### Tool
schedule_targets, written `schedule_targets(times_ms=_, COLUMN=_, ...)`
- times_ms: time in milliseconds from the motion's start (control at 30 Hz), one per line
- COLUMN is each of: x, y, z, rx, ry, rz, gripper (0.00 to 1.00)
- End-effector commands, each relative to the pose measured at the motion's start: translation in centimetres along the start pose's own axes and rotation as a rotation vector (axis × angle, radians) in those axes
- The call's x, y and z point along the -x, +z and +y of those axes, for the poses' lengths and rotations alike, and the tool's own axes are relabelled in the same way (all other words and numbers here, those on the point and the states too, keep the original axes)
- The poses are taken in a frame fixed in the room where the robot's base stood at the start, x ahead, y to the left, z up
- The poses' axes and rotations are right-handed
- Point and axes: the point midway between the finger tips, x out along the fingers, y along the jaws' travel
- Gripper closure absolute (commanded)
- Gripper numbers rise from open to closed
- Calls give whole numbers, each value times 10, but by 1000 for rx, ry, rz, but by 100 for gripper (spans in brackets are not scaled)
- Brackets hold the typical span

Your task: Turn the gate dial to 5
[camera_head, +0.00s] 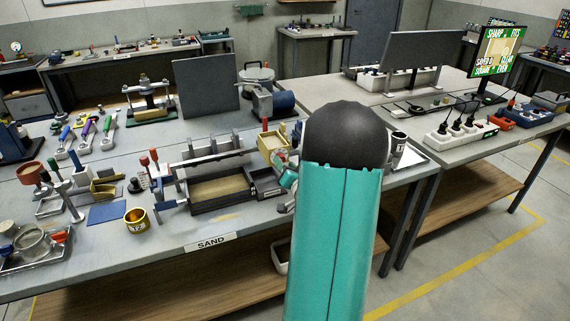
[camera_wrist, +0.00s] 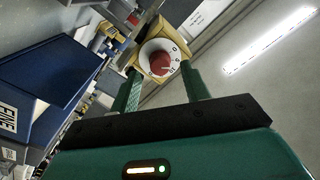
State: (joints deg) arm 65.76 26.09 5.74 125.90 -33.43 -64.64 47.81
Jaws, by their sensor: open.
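The gate dial (camera_wrist: 160,63) shows in the wrist view as a red knob on a round white face with dark marks, set on a yellow block. Its setting is too small and tilted to read. My gripper (camera_wrist: 162,76) is open, with one green finger on each side of the dial in the picture. I cannot tell whether the fingers touch the knob. In the head view my arm hides most of my gripper. The sand tank (camera_head: 222,190) is a dark open box on the bench, and a yellow block (camera_head: 271,142) stands at its back right.
The grey bench (camera_head: 205,222) carries a SAND label at its front edge. A brass cup (camera_head: 136,219), a blue pad (camera_head: 105,213) and wrenches (camera_head: 87,138) lie left of the tank. A grey panel (camera_head: 206,83) stands behind it. A white can (camera_head: 397,146) stands right of my arm.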

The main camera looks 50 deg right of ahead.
Motion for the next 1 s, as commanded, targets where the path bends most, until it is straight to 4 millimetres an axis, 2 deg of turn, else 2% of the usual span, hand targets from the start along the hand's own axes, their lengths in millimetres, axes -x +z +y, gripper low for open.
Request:
schedule_targets(times_ms=300, x=68, y=-1, z=0, rx=-1, ry=2, rz=1, gripper=54)
schedule_targets(times_ms=500, x=106, y=0, z=0, rx=-1, ry=2, rz=1, gripper=54)
schedule_targets(times_ms=700, x=123, y=0, z=0, rx=-1, ry=0, rz=1, gripper=54)
schedule_targets(times_ms=1000, x=124, y=0, z=0, rx=-1, ry=-1, rz=1, gripper=54)
